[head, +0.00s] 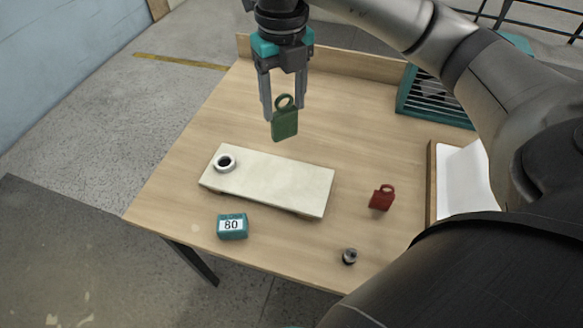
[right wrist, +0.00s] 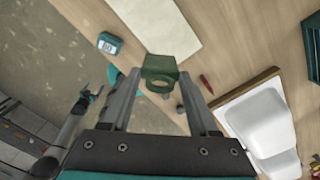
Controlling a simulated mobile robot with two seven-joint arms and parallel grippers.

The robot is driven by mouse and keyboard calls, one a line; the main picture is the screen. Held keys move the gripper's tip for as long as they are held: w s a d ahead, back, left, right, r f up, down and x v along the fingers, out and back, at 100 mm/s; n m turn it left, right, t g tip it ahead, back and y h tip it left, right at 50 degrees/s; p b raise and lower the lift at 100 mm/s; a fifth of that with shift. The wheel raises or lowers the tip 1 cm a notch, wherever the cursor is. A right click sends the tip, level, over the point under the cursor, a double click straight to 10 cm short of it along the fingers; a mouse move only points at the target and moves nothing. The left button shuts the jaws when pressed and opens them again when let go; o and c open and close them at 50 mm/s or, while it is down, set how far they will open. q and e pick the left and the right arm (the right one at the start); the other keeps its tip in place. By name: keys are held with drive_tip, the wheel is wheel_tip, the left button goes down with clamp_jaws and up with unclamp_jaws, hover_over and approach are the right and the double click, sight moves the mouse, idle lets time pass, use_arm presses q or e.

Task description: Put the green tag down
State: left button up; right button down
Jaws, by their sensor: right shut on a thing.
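The green tag (head: 285,122) has a block body with a ring on top. My right gripper (head: 284,110) is shut on its ring, and the tag hangs roughly upright in the air over the far part of the wooden table (head: 345,130). In the right wrist view the tag (right wrist: 160,70) sits between the fingertips of the right gripper (right wrist: 161,80). My left gripper (right wrist: 92,92) shows small at the left of that view, its jaws apart and empty, away from the tag. It is not in the head view.
A wooden-edged white tray (head: 458,180) and teal crate (head: 425,98) stand right.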

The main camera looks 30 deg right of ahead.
drive_tip(key=m, duration=0.2)
drive_tip(key=d+r+m, duration=0.1)
drive_tip(key=m, duration=0.1)
drive_tip(key=shift+w+p, duration=0.15)
drive_tip(key=shift+p, duration=0.15)
drive_tip(key=m, duration=0.3)
drive_tip(key=d+m, duration=0.1)
drive_tip(key=shift+w+r+m+p, duration=0.2)
drive_tip(key=shift+r+m+p, duration=0.1)
drive_tip(key=shift+r+m, duration=0.1)
drive_tip(key=shift+f+b, duration=0.9)
drive_tip(key=shift+f, duration=9.15)
drive_tip(key=shift+f, duration=0.1)
drive_tip(key=shift+f, duration=0.1)
drive_tip(key=shift+c, duration=0.7)
unclamp_jaws()
